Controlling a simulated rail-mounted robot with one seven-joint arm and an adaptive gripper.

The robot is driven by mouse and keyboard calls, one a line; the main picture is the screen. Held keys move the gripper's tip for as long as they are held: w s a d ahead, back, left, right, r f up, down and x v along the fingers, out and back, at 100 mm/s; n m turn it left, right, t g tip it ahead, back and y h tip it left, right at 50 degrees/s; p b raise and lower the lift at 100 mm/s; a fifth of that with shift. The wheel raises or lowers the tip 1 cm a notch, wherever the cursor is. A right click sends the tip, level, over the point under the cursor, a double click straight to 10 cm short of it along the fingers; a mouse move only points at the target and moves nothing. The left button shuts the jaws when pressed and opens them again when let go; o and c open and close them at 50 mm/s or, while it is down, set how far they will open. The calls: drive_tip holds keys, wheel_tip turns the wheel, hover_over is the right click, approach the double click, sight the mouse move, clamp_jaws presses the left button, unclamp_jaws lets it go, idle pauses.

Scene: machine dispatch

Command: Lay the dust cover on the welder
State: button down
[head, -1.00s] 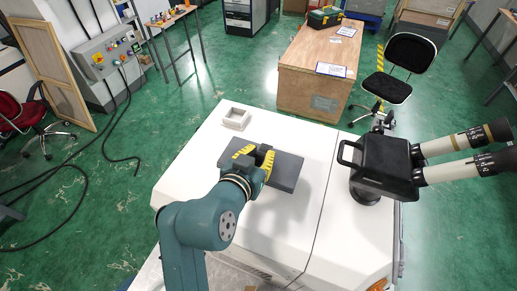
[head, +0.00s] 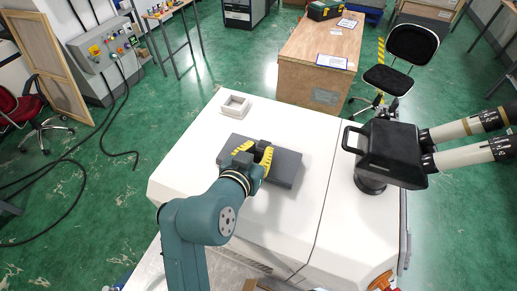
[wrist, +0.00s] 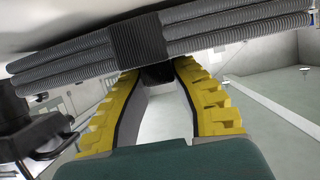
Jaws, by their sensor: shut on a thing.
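The dust cover looks like a dark grey folded slab (head: 286,168) over the white top of the welder (head: 290,218). My gripper (head: 258,152) is shut on the cover near its middle. In the wrist view, the cover (wrist: 230,25) shows as ribbed grey layers with a darker band at the middle, across the tips of my yellow-padded fingers (wrist: 157,72). The cover lies close over the white top; I cannot tell whether it touches it. The black microscope head (head: 392,150) with two pale eyepieces stands right of the cover, apart from it.
A small white square tray (head: 235,105) sits on the white top behind the cover. An orange knob (head: 382,281) is at the front right edge. A wooden crate (head: 318,65) and a black chair (head: 400,65) stand behind on the green floor.

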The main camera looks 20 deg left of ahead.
drive_tip(key=shift+f, duration=0.2)
drive_tip(key=c, duration=0.9)
unclamp_jaws()
drive_tip(key=v, duration=1.2)
